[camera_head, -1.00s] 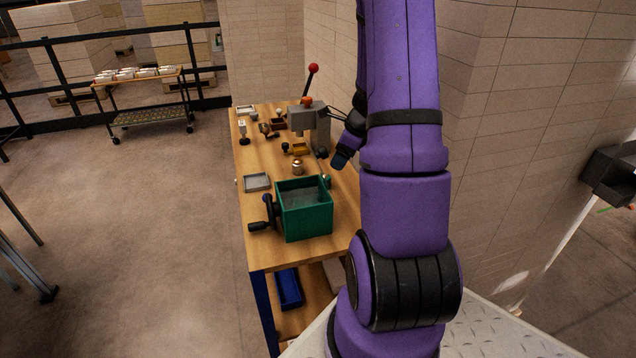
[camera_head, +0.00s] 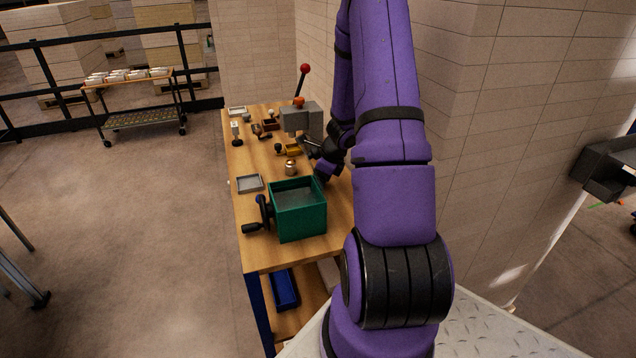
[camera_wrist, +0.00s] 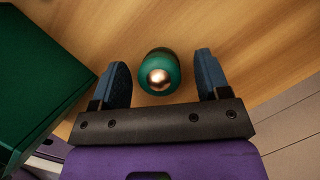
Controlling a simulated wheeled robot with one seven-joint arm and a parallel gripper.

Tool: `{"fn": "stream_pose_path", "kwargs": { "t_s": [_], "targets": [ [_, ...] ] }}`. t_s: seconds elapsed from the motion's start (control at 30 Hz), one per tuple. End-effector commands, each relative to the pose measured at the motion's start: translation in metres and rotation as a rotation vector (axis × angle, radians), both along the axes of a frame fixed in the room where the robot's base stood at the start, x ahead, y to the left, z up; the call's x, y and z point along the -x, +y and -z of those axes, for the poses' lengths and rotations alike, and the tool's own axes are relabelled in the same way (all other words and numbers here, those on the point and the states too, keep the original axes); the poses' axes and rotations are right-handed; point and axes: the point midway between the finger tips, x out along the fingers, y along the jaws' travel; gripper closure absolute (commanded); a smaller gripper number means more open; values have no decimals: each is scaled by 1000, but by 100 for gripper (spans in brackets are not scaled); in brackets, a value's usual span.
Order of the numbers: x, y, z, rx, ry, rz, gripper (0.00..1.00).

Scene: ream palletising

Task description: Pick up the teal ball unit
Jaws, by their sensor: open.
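The teal ball unit (camera_wrist: 157,83) shows in the wrist view as a dark teal round body with a shiny copper-coloured ball at its middle. It stands on the wooden bench top between the two blue fingers of my gripper (camera_wrist: 162,72). A gap of bare wood shows on each side of it, so the gripper is open and not clamped on it. In the head view my gripper (camera_head: 321,174) is low over the bench, just behind the green box. There the unit is hidden, or nearly so, by the gripper and box.
The green box (camera_head: 302,220) with a black crank stands close to the gripper; its wall fills the wrist view's left side. A grey tray (camera_head: 250,184), a small metal-topped knob (camera_head: 291,167) and a grey lever press (camera_head: 302,118) share the bench (camera_head: 252,249). A brick wall runs along the right.

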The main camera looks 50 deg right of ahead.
Motion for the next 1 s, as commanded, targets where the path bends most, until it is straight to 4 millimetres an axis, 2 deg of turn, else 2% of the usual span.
{"fn": "stream_pose_path", "kwargs": {
  "t_s": [0.13,0.3,0.4,0.73,0.87,1.0],
  "targets": [
    [0,0,0,0,0,-1,31],
    [0,0,0,0,0,-1,70],
    [0,0,-1,0,0,-1,88],
    [-1,0,-7,3,-2,-3,88],
    [-1,0,-22,5,-3,-4,88],
    [-1,0,-47,5,-4,-4,88]
  ]
}}
